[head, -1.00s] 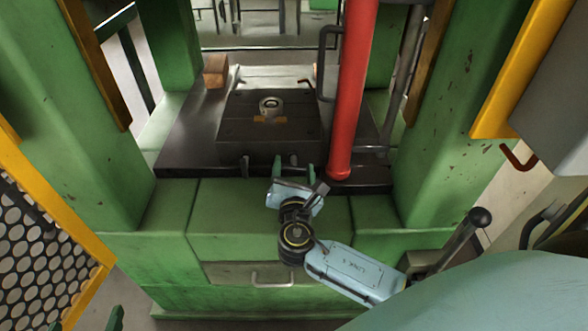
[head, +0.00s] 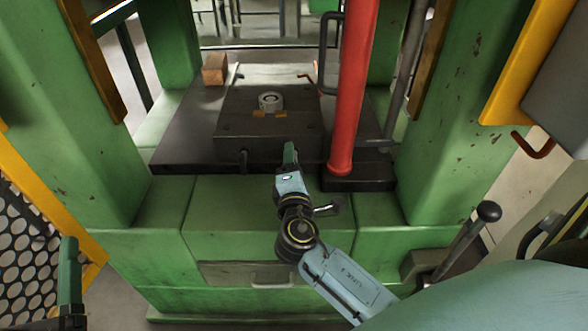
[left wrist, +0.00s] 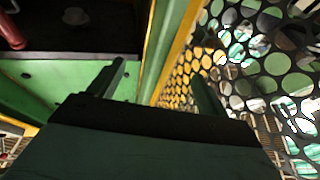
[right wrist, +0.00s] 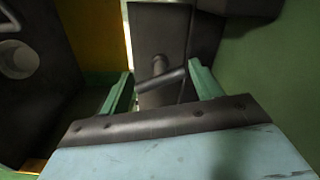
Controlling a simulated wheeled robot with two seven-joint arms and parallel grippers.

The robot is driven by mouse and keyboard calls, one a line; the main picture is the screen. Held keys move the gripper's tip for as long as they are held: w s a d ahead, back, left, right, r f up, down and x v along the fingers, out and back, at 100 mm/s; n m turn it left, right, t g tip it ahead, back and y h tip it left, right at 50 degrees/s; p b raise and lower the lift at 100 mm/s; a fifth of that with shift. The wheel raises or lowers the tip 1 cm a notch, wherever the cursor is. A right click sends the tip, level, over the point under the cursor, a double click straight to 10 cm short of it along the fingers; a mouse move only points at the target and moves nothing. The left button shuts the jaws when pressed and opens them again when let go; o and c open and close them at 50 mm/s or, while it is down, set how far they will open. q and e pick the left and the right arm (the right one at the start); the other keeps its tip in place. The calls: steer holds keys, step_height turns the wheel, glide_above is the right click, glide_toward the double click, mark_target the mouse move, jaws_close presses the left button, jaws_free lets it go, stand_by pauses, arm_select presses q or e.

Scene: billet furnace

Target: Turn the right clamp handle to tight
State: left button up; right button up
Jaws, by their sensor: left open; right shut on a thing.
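The right clamp handle (right wrist: 160,80) is a short dark bar on a round post, seen between my right gripper's fingers (right wrist: 161,86) in the right wrist view. My right gripper (head: 290,153) is shut on it at the front of the dark die block (head: 235,122). In the head view the gripper's fingers are seen nearly edge-on and hide the handle.
A red column (head: 350,100) rises just right of my right gripper. Green press posts (head: 75,110) stand on both sides. A black-knobbed lever (head: 465,240) is at the lower right. A perforated yellow-framed guard (head: 22,225) is near my left gripper. A brown block (head: 215,69) sits behind.

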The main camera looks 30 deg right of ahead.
steer(key=shift+f+m, duration=0.15)
steer(key=shift+m, duration=0.35)
steer(key=shift+m+b, duration=0.85)
steer(key=shift+m, duration=0.25)
arm_select(q)
steer(key=shift+s+a+r+t+h+b, duration=0.15)
steer(key=shift+s+r+t+h+b, duration=0.2)
steer(key=shift+s+r+t, duration=0.75)
steer(key=shift+s+a+r+t+h+b, duration=0.3)
steer(key=shift+s+r+t, duration=0.4)
steer(key=shift+t, duration=0.7)
arm_select(e)
steer(key=shift+m, duration=1.1)
arm_select(q)
steer(key=shift+w+d+r, duration=0.15)
arm_select(e)
steer(key=o, duration=1)
steer(key=shift+s, duration=0.1)
arm_select(q)
steer(key=shift+w+d+f+g+y+p, duration=0.15)
steer(key=shift+w+f+g+p, duration=0.15)
steer(key=shift+w+g+p, duration=0.25)
steer(key=shift+w+d+f+g+y+p, duration=0.1)
steer(key=shift+w+f+g+p, duration=0.25)
steer(key=shift+g, duration=0.3)
arm_select(e)
steer(key=v, duration=1.3)
steer(key=shift+s, duration=0.15)
